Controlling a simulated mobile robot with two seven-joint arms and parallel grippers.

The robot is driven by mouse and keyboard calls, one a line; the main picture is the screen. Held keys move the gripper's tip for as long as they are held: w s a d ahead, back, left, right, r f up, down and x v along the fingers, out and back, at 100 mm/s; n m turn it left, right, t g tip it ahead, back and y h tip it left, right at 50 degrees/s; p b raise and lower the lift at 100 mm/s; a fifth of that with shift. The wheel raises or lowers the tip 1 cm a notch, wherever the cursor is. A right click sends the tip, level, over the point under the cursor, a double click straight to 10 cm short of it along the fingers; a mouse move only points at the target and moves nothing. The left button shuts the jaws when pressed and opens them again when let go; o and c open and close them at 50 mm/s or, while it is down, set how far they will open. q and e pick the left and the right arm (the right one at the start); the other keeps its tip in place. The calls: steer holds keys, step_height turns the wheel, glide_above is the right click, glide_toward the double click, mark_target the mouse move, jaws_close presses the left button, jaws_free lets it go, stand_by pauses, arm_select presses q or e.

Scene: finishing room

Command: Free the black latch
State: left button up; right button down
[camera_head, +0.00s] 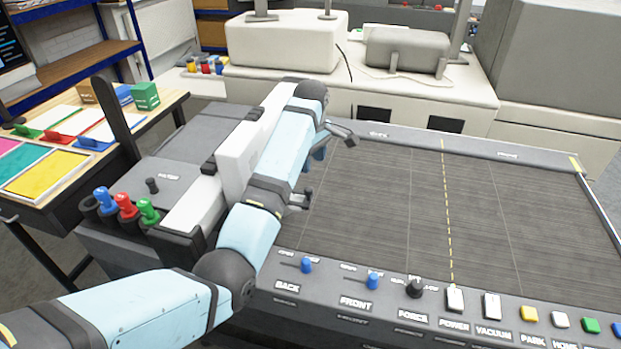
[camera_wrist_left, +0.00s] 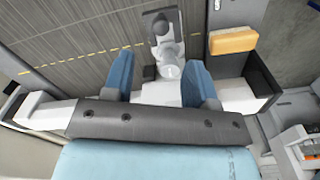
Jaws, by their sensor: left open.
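My left gripper (camera_head: 320,153) hangs over the left part of the ribbed grey cutting bed, at the end of my pale blue arm. In the left wrist view its two blue fingers (camera_wrist_left: 158,66) stand apart, with a gap between them. Beyond and between the fingertips is a dark piece with a round knob (camera_wrist_left: 161,27), above a pale part. It may be the black latch, but I cannot tell for sure. In the head view a small dark knobbed part (camera_head: 305,195) shows beside my arm. My right gripper is not in view.
A control strip with a BACK slider (camera_head: 306,265), a FRONT slider (camera_head: 372,281) and several buttons runs along the bed's front. Blue, red and green tools (camera_head: 127,205) stand in holders at the left. A yellow-orange block (camera_wrist_left: 232,40) sits near the fingers. The bed's right side (camera_head: 530,220) is clear.

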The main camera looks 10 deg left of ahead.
arm_select(q)
step_height(320, 180, up, 4)
steer(key=shift+r+p, duration=0.15)
steer(key=shift+p, duration=1.05)
